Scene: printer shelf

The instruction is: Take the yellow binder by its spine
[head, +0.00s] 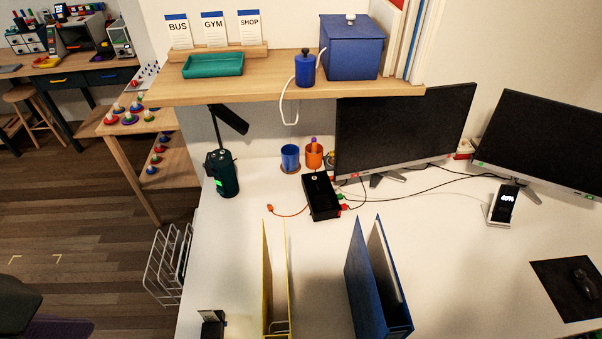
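The yellow binder (266,288) stands upright on the white desk at the bottom of the head view, left of the blue binder. Its two thin covers stand a little apart, and a metal ring part shows between them low down. Its lower end is cut off by the picture's bottom edge, and I cannot make out its spine. Neither of my grippers shows in the head view.
A blue binder (367,292) stands to the right, with a clear gap between. A small black object (212,324) sits left of the yellow binder. Behind are a black box (321,196) with cables, cups and two monitors (403,132). A wooden shelf (285,88) overhangs the desk's back.

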